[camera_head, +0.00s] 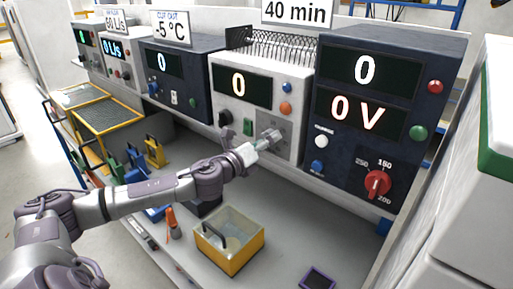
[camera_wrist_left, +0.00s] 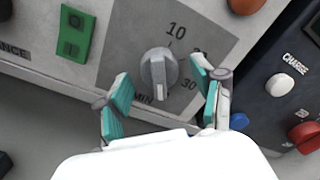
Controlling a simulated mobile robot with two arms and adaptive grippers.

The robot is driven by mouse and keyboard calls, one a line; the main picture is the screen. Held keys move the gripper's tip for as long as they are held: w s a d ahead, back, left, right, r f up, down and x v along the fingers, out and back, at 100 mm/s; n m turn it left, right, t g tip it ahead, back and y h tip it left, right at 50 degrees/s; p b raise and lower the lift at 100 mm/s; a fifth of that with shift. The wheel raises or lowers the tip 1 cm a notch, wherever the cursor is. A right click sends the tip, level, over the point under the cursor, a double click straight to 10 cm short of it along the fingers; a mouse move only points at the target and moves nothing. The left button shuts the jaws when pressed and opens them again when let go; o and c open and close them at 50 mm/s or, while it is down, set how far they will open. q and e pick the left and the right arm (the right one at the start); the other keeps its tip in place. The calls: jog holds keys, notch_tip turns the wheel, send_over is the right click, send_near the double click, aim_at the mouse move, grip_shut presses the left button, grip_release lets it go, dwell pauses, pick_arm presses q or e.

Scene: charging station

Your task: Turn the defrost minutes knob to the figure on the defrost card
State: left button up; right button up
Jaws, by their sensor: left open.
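The grey minutes knob (camera_wrist_left: 158,70) sits on a grey dial plate (camera_wrist_left: 122,45) on the white unit (camera_head: 218,93). In the left wrist view, "10" shows above it, "30" to its right and "MIN" at lower left; a figure between is partly hidden by a finger. A pale mark on the knob points downward. My left gripper (camera_wrist_left: 161,74) is open, its teal-padded fingers on either side of the knob with gaps visible. In the head view it (camera_head: 264,142) is at the dial plate. The card (camera_head: 297,12) above reads "40 min". The unit's display (camera_head: 240,85) shows 0.
A dark unit (camera_head: 330,100) with a red knob (camera_head: 377,183) stands close at right. A green switch (camera_wrist_left: 75,33) is left of the plate and an orange button (camera_head: 285,108) above it. A yellow-rimmed bin (camera_head: 230,262) stands on the bench below.

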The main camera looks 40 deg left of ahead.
pick_arm(q)
jog(key=s+a, duration=0.1)
jog(key=s, duration=1)
jog(key=shift+s, duration=0.4)
dwell(0.4)
